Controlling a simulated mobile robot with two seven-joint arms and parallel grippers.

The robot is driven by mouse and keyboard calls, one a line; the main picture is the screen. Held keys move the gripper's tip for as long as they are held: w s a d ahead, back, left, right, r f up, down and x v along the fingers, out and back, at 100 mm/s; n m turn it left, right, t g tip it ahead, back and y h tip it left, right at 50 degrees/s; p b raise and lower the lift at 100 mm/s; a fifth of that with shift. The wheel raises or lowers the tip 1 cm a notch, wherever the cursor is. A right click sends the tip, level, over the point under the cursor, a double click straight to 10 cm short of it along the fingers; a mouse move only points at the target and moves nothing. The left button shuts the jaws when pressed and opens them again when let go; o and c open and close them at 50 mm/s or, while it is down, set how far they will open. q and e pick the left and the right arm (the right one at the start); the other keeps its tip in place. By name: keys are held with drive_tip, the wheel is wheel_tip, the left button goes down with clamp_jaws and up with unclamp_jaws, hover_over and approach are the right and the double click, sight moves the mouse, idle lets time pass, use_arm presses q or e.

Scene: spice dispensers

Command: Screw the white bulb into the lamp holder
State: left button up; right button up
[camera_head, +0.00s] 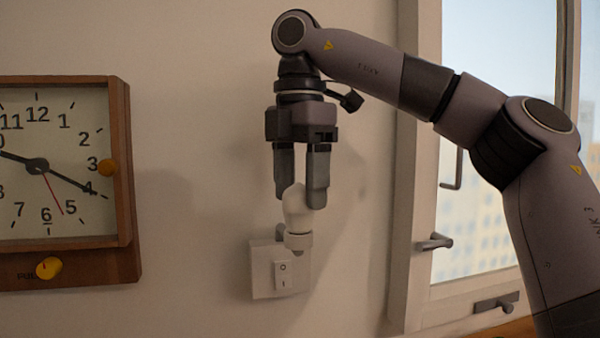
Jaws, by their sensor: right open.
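The fingers are open, one on each side of the bulb's upper part, and the right finger overlaps the bulb's edge in this view. My left gripper is not in view.
A wooden wall clock (122,165) with yellow knobs hangs at the left. A window frame (405,215) with a handle (434,242) is at the right, behind my right arm. The wall between clock and switch plate is bare.

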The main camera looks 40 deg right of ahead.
drive_tip(key=n+p, duration=0.2)
drive_tip(key=n, duration=0.2)
drive_tip(key=shift+r, duration=0.15)
drive_tip(key=shift+n+p, duration=0.3)
drive_tip(key=shift+n, duration=0.5)
drive_tip(key=shift+n+p, duration=0.65)
drive_tip(key=shift+n, duration=0.25)
drive_tip(key=n+p, duration=0.3)
drive_tip(key=n, duration=0.2)
drive_tip(key=shift+w, duration=0.1)
drive_tip(key=shift+n+p, duration=0.5)
drive_tip(key=shift+n, duration=0.7)
drive_tip(key=c, duration=1)
